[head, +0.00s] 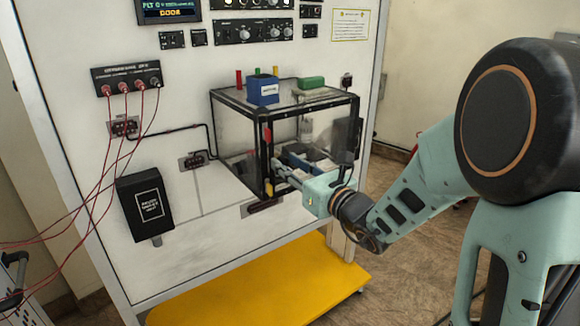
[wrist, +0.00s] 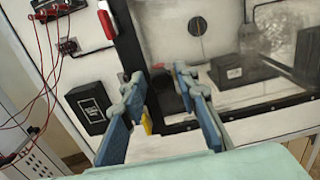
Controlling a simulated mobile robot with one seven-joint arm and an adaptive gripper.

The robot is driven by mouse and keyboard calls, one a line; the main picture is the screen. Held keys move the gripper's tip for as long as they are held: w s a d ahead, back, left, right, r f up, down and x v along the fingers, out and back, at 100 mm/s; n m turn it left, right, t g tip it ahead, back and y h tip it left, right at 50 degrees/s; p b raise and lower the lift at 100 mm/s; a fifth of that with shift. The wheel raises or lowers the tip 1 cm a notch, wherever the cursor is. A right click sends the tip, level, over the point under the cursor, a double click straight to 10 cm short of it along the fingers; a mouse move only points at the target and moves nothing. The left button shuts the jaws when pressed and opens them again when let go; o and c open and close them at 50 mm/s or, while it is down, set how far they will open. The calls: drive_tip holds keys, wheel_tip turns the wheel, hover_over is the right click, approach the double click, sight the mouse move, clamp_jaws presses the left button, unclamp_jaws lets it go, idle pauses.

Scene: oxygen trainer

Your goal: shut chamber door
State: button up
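The chamber (head: 311,106) is a clear-walled box with a black frame, mounted on the white panel. A black upright (head: 263,160) at its near corner carries a red piece (head: 267,135) and a yellow piece (head: 269,188). The upright also shows in the wrist view (wrist: 127,38). I cannot tell which pane is the door or how far it stands open. My gripper (head: 277,170) is at the chamber's lower front, close to this upright. In the wrist view, its two blue-padded fingers (wrist: 158,82) are apart with nothing held between them. Contact with the frame is unclear.
A blue box (head: 263,92) and a green block (head: 311,83) rest on the chamber top. A black box (wrist: 241,70) and a bottle (wrist: 248,38) show inside. Red cables (head: 122,150) hang at left. A yellow platform (head: 262,290) lies below.

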drive_tip(key=shift+o, duration=0.2)
drive_tip(key=shift+s+d, duration=0.1)
drive_tip(key=shift+s, duration=0.05)
drive_tip(key=shift+s+d, duration=0.2)
drive_tip(key=shift+d, duration=0.05)
drive_tip(key=v, duration=1.1)
drive_tip(key=shift+s, duration=0.2)
